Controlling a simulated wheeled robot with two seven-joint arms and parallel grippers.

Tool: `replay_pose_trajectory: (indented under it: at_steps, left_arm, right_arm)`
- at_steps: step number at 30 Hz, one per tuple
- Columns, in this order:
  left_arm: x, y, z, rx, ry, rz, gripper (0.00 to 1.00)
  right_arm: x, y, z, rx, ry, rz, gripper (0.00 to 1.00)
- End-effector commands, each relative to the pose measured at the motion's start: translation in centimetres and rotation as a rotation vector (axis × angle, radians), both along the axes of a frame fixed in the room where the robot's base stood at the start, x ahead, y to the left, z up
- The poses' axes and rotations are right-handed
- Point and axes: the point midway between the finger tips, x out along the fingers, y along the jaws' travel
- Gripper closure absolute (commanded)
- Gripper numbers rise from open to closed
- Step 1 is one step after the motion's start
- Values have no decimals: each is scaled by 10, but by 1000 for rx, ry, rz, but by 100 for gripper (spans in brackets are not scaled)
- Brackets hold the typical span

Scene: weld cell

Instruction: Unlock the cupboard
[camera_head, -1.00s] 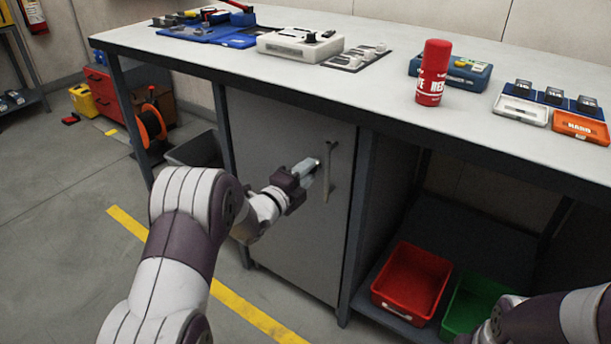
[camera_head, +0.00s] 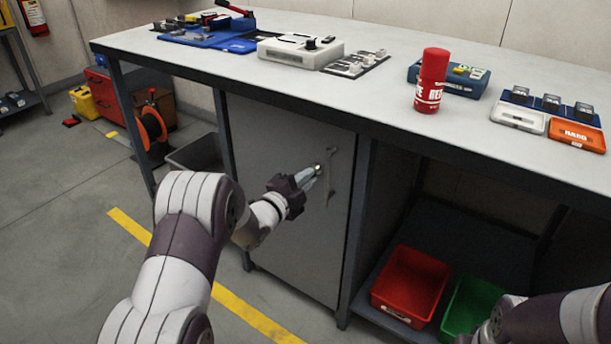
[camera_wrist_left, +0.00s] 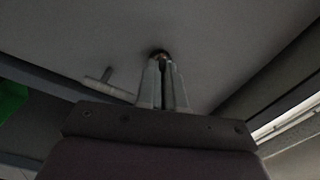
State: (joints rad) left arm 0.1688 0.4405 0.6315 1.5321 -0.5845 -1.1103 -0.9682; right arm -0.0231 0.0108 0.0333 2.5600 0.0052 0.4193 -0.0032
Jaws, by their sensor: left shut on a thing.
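The grey cupboard (camera_head: 275,205) stands under the workbench with its door flat and closed. A bar handle (camera_head: 331,178) is on the door near its right edge; it also shows in the wrist view (camera_wrist_left: 108,85). My left gripper (camera_head: 316,170) is at the door, just left of the handle. In the wrist view its fingers (camera_wrist_left: 163,62) are shut on a small brownish thing, probably the key, at a dark round spot, the lock (camera_wrist_left: 159,52). The fingertips hide most of both. My right arm shows at the lower right, with its gripper out of frame.
The bench top (camera_head: 375,105) carries a red can (camera_head: 432,82), a white device (camera_head: 300,50), a blue tray (camera_head: 208,38) and several boxes. A red bin (camera_head: 410,285) and a green bin (camera_head: 473,303) sit on the low shelf right of the cupboard.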

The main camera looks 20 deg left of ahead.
Motion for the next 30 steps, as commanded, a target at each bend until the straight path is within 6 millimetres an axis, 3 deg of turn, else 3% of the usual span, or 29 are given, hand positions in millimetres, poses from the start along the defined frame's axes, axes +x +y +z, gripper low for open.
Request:
replay_pose_trajectory:
  at_steps: [30]
  left_arm:
    - [0, 0, 2, -893, 327, 1, 100]
  right_arm:
    - [0, 0, 62, 0, 0, 0, 100]
